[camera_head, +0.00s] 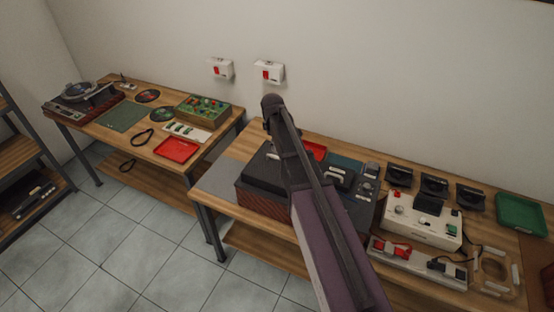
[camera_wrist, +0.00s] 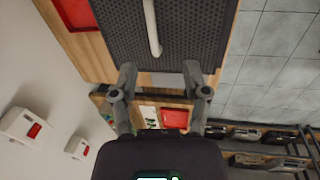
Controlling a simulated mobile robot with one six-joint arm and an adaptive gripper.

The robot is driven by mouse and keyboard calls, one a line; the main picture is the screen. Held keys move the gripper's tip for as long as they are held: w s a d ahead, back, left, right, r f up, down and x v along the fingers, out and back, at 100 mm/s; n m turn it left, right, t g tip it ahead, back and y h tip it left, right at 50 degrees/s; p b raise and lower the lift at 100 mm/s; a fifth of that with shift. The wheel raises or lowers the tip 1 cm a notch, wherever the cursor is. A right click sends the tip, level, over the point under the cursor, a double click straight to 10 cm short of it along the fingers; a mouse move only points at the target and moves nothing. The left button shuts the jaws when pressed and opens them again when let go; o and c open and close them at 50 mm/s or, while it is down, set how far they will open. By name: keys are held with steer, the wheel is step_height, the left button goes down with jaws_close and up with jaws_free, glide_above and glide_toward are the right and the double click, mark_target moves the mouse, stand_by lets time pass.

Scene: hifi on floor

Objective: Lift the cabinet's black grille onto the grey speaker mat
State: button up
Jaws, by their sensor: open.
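The wood-sided cabinet (camera_head: 262,204) stands on the right-hand bench, partly hidden by my arm. Its black grille (camera_head: 262,172) lies on top. In the wrist view the perforated grille (camera_wrist: 190,35) fills the upper middle, with a pale bar handle (camera_wrist: 152,28) across it. My gripper (camera_wrist: 160,78) is open and empty, its two fingers spread apart near the grille's edge. The handle's near end shows just beyond and between the fingertips; contact cannot be told. The grey speaker mat (camera_head: 214,178) lies bare on the bench left of the cabinet. My arm hides the gripper in the head view.
A red tray (camera_head: 317,149) sits behind the cabinet. A dark panel with controls (camera_head: 362,187) and a white console (camera_head: 420,222) stand to the right. A second bench with a red tray (camera_head: 177,149) is at left. White boxes (camera_head: 268,72) hang on the wall.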

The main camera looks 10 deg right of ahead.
steer(key=shift+w+r+n, duration=0.3)
steer(key=shift+w+r, duration=0.2)
steer(key=shift+w, duration=0.15)
steer(key=shift+f, duration=0.15)
steer(key=b, duration=0.8)
glide_above(278, 165)
step_height(278, 165, down, 8)
steer(key=shift+w, duration=0.1)
steer(key=shift+f, duration=0.1)
steer(key=shift+w+d+f+b, duration=0.15)
steer(key=shift+f+b, duration=0.7)
steer(key=shift+w+d+f+b, duration=0.1)
steer(key=shift+f+b, duration=0.75)
steer(key=shift+b, duration=0.05)
steer(key=shift+w+d+f+b, duration=0.15)
steer(key=shift+f+b, duration=0.7)
steer(key=shift+c, duration=0.2)
jaws_close()
